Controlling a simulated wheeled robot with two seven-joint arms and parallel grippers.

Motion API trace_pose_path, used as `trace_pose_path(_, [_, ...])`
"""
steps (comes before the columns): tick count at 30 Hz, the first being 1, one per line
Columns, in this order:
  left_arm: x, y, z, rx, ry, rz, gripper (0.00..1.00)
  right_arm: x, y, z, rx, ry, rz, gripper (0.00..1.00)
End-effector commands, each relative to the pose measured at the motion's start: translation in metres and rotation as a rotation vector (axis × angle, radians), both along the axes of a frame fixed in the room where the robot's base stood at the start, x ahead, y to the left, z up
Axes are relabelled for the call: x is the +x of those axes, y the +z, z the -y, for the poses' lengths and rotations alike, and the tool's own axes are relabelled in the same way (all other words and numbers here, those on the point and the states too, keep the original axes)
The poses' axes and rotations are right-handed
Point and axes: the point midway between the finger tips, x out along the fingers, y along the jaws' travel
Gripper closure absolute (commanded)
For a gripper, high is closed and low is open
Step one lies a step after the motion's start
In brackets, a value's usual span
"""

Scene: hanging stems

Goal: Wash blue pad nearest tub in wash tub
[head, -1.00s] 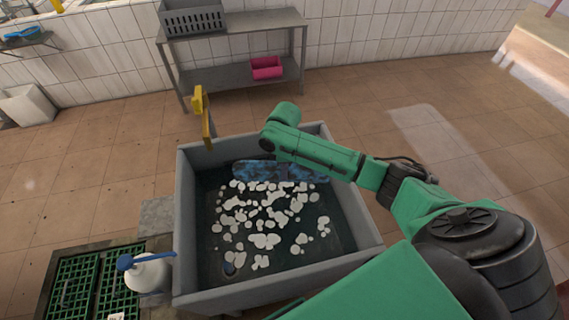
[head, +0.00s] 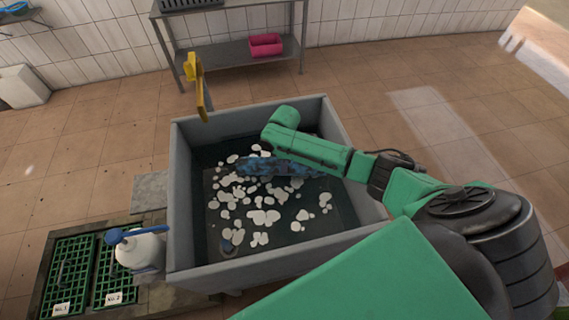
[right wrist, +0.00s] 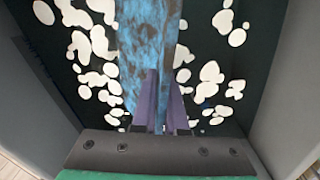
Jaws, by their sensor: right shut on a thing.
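The grey wash tub (head: 182,200) stands in the middle of the head view, holding dark water with white foam patches. The blue mottled pad (head: 255,166) is inside the tub, among the foam, toward the far half. My right arm reaches over the tub's right side. In the right wrist view, my right gripper (right wrist: 160,100) is shut on the blue pad (right wrist: 147,45), with its purple fingers on both sides of it. The gripper is mostly hidden under the arm in the head view. Whether the pad's lower edge is under water is unclear. My left gripper is not in view.
A yellow lever-like part (head: 196,80) rises at the tub's far left rim. A metal rack (head: 225,55) with a pink bin (head: 266,45) stands behind.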

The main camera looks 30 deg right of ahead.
Motion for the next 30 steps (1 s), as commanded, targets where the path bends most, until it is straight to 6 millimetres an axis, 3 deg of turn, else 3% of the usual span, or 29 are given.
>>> trace_pose_path(1, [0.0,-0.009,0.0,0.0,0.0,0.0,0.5,0.0,-0.011,0.0,0.0,0.0,-0.001,1.0])
trace_pose_path(19, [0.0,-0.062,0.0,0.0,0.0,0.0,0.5,0.0,-0.086,0.0,-0.001,0.0,0.0,1.0])
trace_pose_path(24, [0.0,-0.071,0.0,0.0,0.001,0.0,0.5,0.0,-0.098,0.0,0.0,-0.001,-0.001,1.0])
trace_pose_path(30, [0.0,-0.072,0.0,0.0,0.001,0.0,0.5,0.0,-0.101,0.0,0.0,-0.001,-0.001,1.0])
